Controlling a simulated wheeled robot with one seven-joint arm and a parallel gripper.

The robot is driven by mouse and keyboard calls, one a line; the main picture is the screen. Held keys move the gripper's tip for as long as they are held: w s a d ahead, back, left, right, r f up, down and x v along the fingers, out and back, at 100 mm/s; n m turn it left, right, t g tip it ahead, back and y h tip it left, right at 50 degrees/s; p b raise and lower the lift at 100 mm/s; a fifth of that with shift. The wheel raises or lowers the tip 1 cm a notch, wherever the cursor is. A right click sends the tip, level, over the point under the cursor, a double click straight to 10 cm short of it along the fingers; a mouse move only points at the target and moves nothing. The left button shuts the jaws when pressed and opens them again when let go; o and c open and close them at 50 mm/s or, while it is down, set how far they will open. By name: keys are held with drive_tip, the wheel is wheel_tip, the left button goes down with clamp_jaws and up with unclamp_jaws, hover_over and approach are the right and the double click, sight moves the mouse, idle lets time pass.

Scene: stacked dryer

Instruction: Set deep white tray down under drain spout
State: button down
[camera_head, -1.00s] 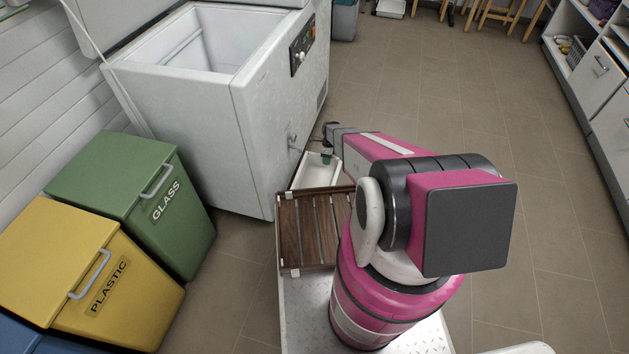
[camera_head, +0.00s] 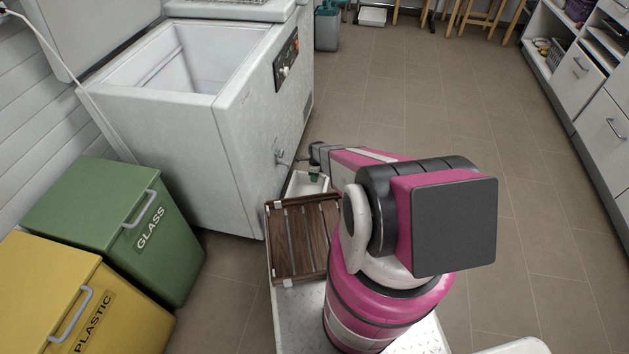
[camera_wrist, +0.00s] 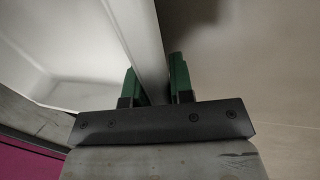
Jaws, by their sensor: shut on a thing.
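The deep white tray (camera_head: 297,186) is beside the freezer's front, partly hidden behind my arm and the wooden rack in the head view. Its wall (camera_wrist: 143,38) fills the middle of the wrist view. My gripper (camera_head: 314,173) is shut on that wall, with one green finger on each side (camera_wrist: 152,85). The drain spout (camera_head: 283,158) sticks out low on the white chest freezer's front (camera_head: 233,145), close to the tray's far end. I cannot tell whether the tray touches the floor.
A brown slatted wooden rack (camera_head: 297,238) sits on my base, just in front of the tray. The green glass bin (camera_head: 119,222) and yellow plastic bin (camera_head: 60,290) stand at left. Open tiled floor (camera_head: 420,110) lies to the right, with cabinets (camera_head: 590,95) beyond.

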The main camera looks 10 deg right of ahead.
drive_tip(key=shift+x, duration=0.85)
drive_tip(key=shift+w, duration=0.2)
drive_tip(key=shift+f, duration=0.2)
drive_tip(key=c, duration=1)
unclamp_jaws()
drive_tip(key=shift+r, duration=0.1)
